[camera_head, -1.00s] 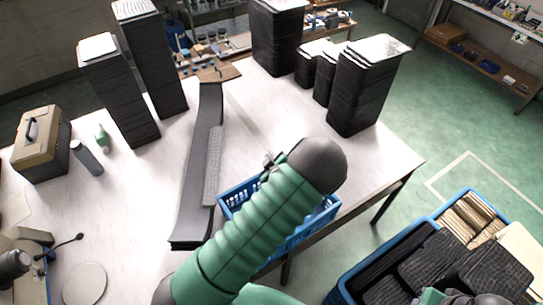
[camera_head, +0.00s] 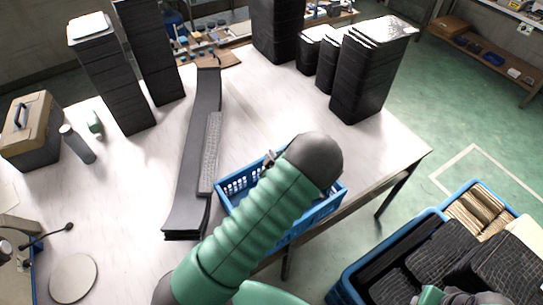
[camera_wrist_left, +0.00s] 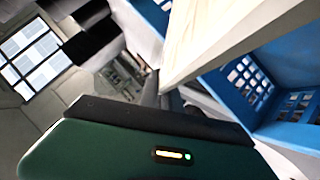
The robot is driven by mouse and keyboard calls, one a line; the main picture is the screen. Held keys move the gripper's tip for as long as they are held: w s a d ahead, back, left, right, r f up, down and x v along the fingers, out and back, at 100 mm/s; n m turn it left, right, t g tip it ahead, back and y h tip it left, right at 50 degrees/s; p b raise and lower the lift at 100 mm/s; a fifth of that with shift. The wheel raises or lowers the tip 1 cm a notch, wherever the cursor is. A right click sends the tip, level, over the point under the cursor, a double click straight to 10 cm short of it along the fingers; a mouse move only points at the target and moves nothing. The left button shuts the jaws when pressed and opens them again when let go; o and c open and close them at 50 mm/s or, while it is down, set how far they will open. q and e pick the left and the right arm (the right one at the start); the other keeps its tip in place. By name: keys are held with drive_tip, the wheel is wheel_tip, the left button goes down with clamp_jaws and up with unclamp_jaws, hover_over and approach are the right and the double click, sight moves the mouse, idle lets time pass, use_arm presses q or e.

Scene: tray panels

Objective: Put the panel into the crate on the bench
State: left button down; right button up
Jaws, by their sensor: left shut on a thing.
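The blue crate (camera_head: 233,188) stands on the white bench (camera_head: 130,185) near its front edge, partly hidden by my green left arm. My left gripper (camera_head: 270,159) is over the crate's far side, mostly hidden behind the arm's dark end. In the left wrist view, a pale panel (camera_wrist_left: 225,35) runs out from the jaws (camera_wrist_left: 167,92), which are shut on it. Blue slotted crate walls (camera_wrist_left: 245,82) show behind and beside the panel. In the head view I cannot make out the held panel. My right gripper is not clearly seen.
A long grey part (camera_head: 195,150) lies left of the crate. Dark stacks (camera_head: 362,75) stand at the back; a toolbox (camera_head: 30,135) and bottle (camera_head: 77,144) are at left. A blue bin (camera_head: 350,280) with dark and brown panels stands lower right. Bench between is clear.

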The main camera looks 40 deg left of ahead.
use_arm(q)
drive_tip(key=shift+f+b, duration=0.55)
drive_tip(key=shift+b, duration=0.05)
idle(0.6)
drive_tip(key=c, duration=1.5)
unclamp_jaws()
drive_tip(key=shift+d, duration=0.15)
drive_tip(key=b+v, duration=0.1)
drive_tip(key=v, duration=1.5)
drive_tip(key=shift+s+d+r, duration=0.2)
drive_tip(key=shift+s, duration=0.05)
drive_tip(key=shift+a, duration=0.1)
drive_tip(key=shift+f, duration=0.1)
